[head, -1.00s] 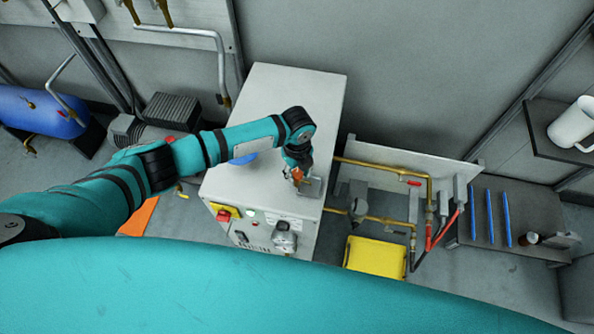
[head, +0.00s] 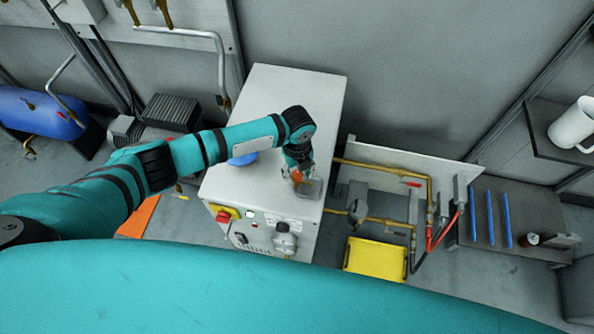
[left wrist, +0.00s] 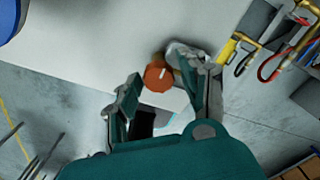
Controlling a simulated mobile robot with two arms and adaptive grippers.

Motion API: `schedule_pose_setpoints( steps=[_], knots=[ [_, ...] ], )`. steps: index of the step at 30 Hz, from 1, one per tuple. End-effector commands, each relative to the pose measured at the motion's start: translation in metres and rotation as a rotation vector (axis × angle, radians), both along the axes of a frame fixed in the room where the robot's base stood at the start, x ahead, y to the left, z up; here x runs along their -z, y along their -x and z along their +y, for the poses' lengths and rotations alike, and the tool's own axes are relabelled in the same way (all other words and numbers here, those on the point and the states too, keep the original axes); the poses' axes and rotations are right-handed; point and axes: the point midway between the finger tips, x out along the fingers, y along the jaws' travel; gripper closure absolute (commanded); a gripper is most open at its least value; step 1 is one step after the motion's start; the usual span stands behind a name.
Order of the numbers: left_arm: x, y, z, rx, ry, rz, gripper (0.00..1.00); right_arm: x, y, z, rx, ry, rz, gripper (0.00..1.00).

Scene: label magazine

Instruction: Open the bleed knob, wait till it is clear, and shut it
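The bleed knob is an orange knob with a pale mark. In the left wrist view the knob (left wrist: 158,77) lies ahead of my left gripper (left wrist: 165,82), in the gap between the two fingers, with space visible at both sides. The fingers are apart and I see no clear contact. In the head view the knob (head: 297,176) is a small orange patch on the right part of the white cabinet top, partly hidden by my left gripper (head: 301,174). A small grey plate or block (head: 312,188) is beside it. My right gripper is not in view.
The white cabinet (head: 285,95) has a red button (head: 223,216) on its front. Brass pipework (head: 385,170) on a panel stands close on its right, above a yellow tray (head: 375,258). A blue round thing (head: 243,159) lies on the cabinet under my arm.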

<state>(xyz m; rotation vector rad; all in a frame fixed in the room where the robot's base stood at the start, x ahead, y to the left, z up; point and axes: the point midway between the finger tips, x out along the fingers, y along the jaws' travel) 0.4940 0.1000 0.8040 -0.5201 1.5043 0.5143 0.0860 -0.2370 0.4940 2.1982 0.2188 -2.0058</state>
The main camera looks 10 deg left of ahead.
Motion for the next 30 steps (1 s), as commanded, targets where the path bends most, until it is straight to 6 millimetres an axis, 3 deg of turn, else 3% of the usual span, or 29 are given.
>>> schedule_pose_setpoints(
  steps=[10,14,24,30],
  knots=[
    [0.001,0.002,0.0,-0.001,-0.002,0.004,0.45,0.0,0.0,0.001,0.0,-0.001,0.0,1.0],
    [-0.009,0.001,0.0,-0.001,0.0,0.002,0.45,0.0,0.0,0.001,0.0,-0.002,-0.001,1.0],
    [-0.078,0.001,0.0,0.001,-0.001,-0.001,0.45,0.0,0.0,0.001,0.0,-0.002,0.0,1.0],
    [-0.108,0.001,0.0,0.0,-0.001,0.002,0.45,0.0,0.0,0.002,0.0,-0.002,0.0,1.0]
  ],
)
